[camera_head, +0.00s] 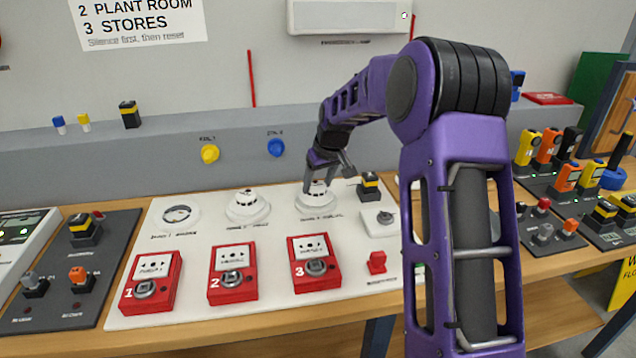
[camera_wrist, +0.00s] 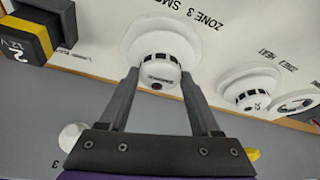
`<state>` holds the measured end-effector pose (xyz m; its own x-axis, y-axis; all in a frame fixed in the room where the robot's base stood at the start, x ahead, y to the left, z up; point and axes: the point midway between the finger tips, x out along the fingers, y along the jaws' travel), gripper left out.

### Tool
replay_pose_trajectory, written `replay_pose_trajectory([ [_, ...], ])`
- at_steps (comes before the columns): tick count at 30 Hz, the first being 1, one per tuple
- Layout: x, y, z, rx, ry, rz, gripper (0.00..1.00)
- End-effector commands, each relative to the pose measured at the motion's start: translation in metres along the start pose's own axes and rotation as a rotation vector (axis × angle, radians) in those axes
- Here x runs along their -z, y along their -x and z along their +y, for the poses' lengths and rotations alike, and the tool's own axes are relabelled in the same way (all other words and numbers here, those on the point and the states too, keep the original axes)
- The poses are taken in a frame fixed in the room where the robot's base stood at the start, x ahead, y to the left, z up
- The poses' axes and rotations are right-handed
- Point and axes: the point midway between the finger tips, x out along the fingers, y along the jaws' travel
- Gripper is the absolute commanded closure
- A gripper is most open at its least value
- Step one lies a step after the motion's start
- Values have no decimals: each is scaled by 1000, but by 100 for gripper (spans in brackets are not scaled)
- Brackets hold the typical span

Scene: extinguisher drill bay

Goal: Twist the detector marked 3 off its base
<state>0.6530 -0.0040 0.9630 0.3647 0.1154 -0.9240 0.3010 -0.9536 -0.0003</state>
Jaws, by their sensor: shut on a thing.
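The zone 3 smoke detector (camera_head: 317,196) is a white dome on a wide round white base (camera_wrist: 128,42), on the white board. In the wrist view the dome (camera_wrist: 160,48) still sits at its base, with small dark marks on its face. My gripper (camera_wrist: 160,76) has one grey finger on each side of the dome and is shut on it. In the head view my gripper (camera_head: 328,182) comes down over the detector from above and behind. The fingers hide part of it, and I cannot tell whether it has turned.
A second detector (camera_head: 248,205) and a flatter round unit (camera_head: 180,215) stand to the left. A black and yellow block (camera_head: 369,186) is close on the right. Red call points (camera_head: 317,262) line the front. The white board (camera_head: 205,320) is bare along its front edge.

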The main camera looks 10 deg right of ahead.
Motion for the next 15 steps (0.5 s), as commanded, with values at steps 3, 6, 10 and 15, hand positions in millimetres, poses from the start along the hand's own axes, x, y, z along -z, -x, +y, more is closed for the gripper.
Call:
replay_pose_trajectory([
  [3, 2, 5, 0, 0, 0, 1, 96],
  [6, 4, 8, 0, -1, 0, 1, 96],
  [10, 5, 12, 0, -1, 0, 1, 96],
  [15, 7, 16, 0, -1, 0, 1, 96],
])
